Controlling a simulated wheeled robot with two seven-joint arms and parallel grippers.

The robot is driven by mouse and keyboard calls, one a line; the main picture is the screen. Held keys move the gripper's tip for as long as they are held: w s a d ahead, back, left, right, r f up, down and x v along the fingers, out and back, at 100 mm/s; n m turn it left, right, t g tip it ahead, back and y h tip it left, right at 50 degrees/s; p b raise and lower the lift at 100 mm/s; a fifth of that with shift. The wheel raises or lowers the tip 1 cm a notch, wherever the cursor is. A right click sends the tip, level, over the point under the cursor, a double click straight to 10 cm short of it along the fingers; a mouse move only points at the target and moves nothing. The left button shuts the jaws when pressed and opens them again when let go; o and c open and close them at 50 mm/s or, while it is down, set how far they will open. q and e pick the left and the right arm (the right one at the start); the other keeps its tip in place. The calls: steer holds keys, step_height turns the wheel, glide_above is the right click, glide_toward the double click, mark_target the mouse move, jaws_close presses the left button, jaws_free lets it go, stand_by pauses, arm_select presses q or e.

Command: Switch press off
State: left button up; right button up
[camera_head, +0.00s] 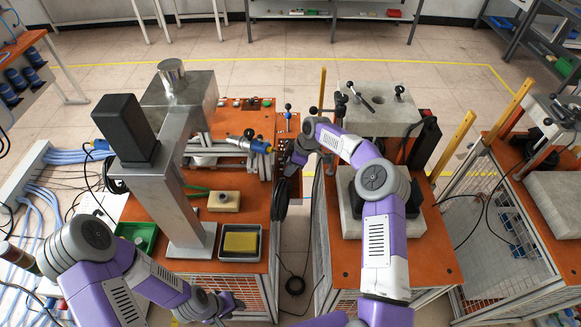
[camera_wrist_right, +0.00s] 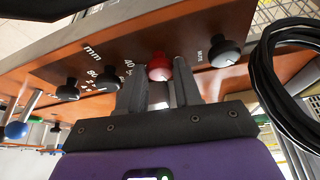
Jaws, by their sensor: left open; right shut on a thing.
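The press (camera_head: 185,190) is a grey metal column with a black box on top, standing on the left orange table. In the right wrist view, a brown panel (camera_wrist_right: 205,20) on the table's side carries a red knob (camera_wrist_right: 158,68) between black knobs. My right gripper (camera_wrist_right: 160,88) has one finger on each side of the red knob and is shut on it. In the head view my right gripper (camera_head: 287,158) is at the right edge of the left table, its fingertips hard to see. My left gripper (camera_head: 228,306) is open and empty near the table's front edge.
A black knob (camera_wrist_right: 224,50) is right of the red one, and a coiled black cable (camera_wrist_right: 275,70) hangs close by. A tray with a yellow sponge (camera_head: 241,242) and a green bin (camera_head: 138,234) are on the left table. A narrow gap separates the tables.

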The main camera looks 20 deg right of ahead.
stand_by(0.3)
steer(key=o, duration=1)
steer(key=shift+o, duration=0.2)
steer(key=v, duration=0.7)
steer(key=shift+r, duration=0.25)
steer(key=shift+d, duration=0.1)
